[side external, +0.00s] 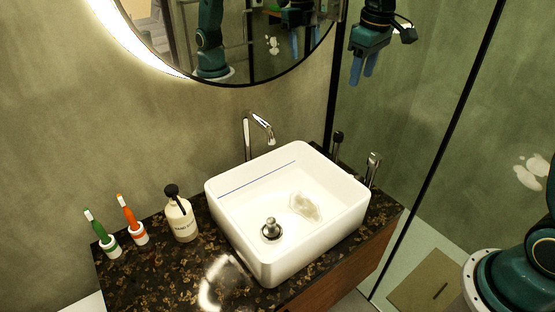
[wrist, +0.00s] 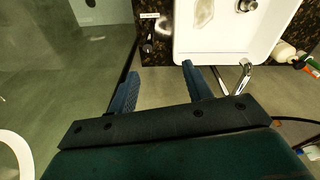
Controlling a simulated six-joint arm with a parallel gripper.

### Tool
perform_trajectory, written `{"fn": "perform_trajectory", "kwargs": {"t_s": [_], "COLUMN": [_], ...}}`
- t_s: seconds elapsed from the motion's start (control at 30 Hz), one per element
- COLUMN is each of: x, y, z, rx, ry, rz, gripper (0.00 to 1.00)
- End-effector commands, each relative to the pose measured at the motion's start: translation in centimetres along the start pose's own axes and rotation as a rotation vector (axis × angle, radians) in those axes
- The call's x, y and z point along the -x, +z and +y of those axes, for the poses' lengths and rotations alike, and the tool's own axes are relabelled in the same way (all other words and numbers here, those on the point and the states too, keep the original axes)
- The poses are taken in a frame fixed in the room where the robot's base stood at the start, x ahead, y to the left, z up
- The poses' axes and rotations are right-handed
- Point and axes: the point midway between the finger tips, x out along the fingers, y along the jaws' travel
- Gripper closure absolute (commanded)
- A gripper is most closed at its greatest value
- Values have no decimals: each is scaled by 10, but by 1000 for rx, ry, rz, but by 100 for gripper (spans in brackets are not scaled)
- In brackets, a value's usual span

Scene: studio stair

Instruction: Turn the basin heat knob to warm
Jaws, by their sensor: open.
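My gripper (side external: 361,76) is open and empty, high above the back right of the basin, with its blue fingers pointing down. In the wrist view my gripper (wrist: 160,72) has its fingers spread wide. A small dark upright fitting (side external: 338,140) stands behind the basin's back right corner; a dark fitting also shows in the wrist view (wrist: 148,46), just beyond the fingertips. A chrome fitting (side external: 373,168) stands right of the basin. I cannot tell for sure which is the heat knob, or its setting. The white basin (side external: 232,213) sits on the dark speckled counter (side external: 150,272).
A chrome faucet (side external: 260,125) rises behind the basin. A soap bottle (side external: 181,222) and two toothbrushes in cups (side external: 138,233) stand at left. A metal drain plug (side external: 270,229) is in the basin. A round mirror (side external: 250,45) and a black-framed glass panel (side external: 440,150) are near my gripper.

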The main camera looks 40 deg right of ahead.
Motion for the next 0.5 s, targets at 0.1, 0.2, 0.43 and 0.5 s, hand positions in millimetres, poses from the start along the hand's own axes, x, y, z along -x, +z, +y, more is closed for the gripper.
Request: {"fn": "perform_trajectory", "kwargs": {"t_s": [0.1,0.2,0.43,0.5], "x": [-23,-42,-81,-89], "y": [-17,-29,-48,-51], "z": [14,24,44,48], "rx": [14,26,53,58], "ry": [-11,-19,-37,-42], "rz": [-31,-54,-96,-104], "gripper": [50,50,50,50]}}
